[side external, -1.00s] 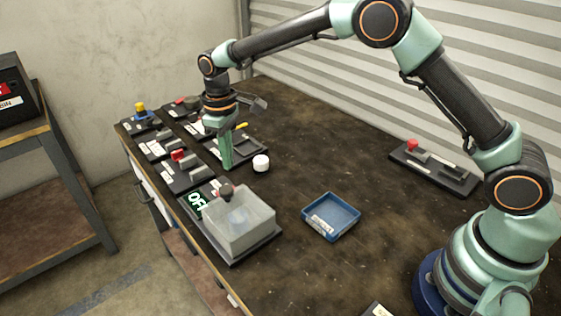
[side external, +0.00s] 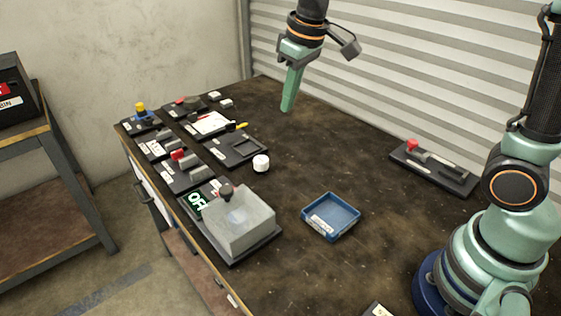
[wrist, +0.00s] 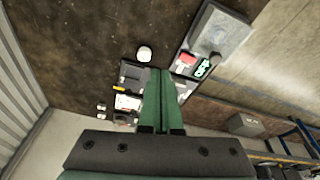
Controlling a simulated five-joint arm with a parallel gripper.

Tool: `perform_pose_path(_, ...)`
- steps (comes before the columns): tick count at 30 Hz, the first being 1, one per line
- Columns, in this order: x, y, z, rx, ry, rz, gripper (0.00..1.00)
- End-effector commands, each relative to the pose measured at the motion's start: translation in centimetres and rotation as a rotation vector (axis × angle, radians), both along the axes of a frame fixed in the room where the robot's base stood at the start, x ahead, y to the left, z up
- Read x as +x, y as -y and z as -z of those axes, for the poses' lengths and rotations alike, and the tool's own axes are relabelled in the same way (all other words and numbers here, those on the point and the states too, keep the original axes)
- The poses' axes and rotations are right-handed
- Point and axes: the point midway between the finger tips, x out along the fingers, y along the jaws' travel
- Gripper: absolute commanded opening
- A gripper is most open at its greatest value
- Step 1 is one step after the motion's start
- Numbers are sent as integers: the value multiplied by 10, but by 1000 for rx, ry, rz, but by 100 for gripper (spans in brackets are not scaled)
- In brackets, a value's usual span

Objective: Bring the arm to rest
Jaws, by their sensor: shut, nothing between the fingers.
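My gripper (side external: 290,90) hangs above the far part of the dark workbench (side external: 315,165), with its green fingers pointing down. The fingers are together and hold nothing. In the wrist view the shut green fingers (wrist: 160,98) reach into the middle of the picture, with the bench below them. The upper part of my arm runs out of the top of the side view.
Several black fixtures with switches line the left bench edge. A white cap (side external: 261,163), a blue tray (side external: 331,217) and a red-knobbed fixture (side external: 434,168) stand apart. The bench middle is clear.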

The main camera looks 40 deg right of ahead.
Motion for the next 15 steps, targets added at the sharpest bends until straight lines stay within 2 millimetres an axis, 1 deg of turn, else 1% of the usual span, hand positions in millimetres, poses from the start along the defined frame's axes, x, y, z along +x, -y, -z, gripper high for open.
perform_pose_path(1,-12,8,-8,6,27,23,0)
perform_pose_path(6,-51,30,-19,23,96,97,0)
perform_pose_path(12,-95,49,-17,42,173,179,0)
perform_pose_path(15,-111,56,-13,49,203,211,0)
